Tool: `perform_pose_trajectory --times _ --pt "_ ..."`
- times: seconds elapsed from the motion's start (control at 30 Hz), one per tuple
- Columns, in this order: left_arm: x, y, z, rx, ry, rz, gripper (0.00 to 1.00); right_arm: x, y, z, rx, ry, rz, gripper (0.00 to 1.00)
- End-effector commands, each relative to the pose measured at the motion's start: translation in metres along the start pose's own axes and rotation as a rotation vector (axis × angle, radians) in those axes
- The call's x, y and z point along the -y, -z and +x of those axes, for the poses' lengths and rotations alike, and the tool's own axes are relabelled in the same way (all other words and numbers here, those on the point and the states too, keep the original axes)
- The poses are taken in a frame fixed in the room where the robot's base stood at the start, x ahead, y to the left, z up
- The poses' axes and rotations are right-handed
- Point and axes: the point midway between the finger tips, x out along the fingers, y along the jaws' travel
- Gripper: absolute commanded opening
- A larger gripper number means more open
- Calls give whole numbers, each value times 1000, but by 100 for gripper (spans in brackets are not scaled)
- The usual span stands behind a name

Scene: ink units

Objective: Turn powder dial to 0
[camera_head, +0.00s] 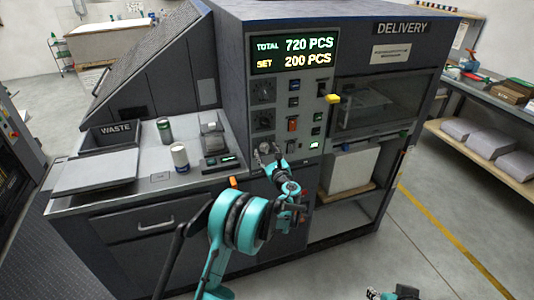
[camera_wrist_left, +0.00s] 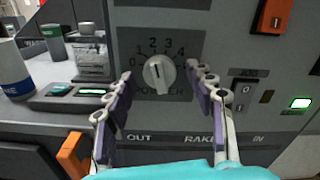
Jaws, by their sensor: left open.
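The powder dial (camera_wrist_left: 158,74) is a pale round knob on a dark plate with numbers around it, the 2 and 3 above it. Its pointer mark looks roughly upward, near 2 and 3. The word below the dial is partly hard to read. My left gripper (camera_wrist_left: 161,92) is open, with one finger on each side of the dial; I cannot tell whether either touches it. In the head view my left gripper (camera_head: 267,153) is at the lower part of the control panel and hides the dial. Part of my right gripper (camera_head: 374,294) shows at the bottom edge; its jaw state is unclear.
An orange switch (camera_wrist_left: 272,16) and a lit green button (camera_wrist_left: 301,103) are right of the dial. The display (camera_head: 293,53) reads TOTAL 720 PCS, SET 200 PCS.

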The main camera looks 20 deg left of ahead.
Motion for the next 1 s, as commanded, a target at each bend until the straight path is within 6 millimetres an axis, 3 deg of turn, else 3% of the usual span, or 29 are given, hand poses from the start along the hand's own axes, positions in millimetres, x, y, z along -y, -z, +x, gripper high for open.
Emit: perform_pose_trajectory --times 0.2,0.4,0.73,1.0 --pt "0 0 0 0 0 -1 52 0 0 0 0 0 0 40" --pt "0 0 0 0 0 -1 4 0 0 0 0 0 0 40" --pt "0 0 0 0 -1 -29 4 0 -1 1 0 0 0 40" --pt "0 0 0 0 -1 -176 4 0 -4 6 0 0 0 40"
